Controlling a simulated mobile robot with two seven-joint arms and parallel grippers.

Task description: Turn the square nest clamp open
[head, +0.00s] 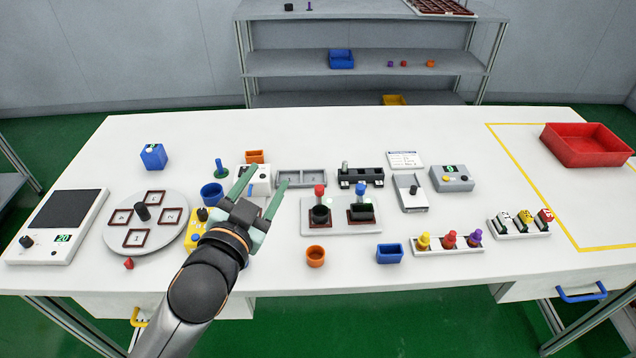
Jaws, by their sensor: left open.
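A pale fixture plate (340,228) lies mid-table with two dark nests. The square nest (361,211) is on its right side, with a blue-topped clamp post (360,189) standing at its back edge. The round nest (320,213) is on the left, with a red-topped post (320,190). Whether either clamp is turned open or closed is too small to tell. My left gripper (267,179) is open and seems empty, left of the fixture and apart from it. It hides parts of the things beneath. My right gripper is not in view.
Behind the fixture stand a grey tray (301,179) and a black rack (361,176). An orange cup (315,256) and a blue box (389,253) sit in front. A round turntable (169,240) is left. A red bin (588,144) is far right, with free table before it.

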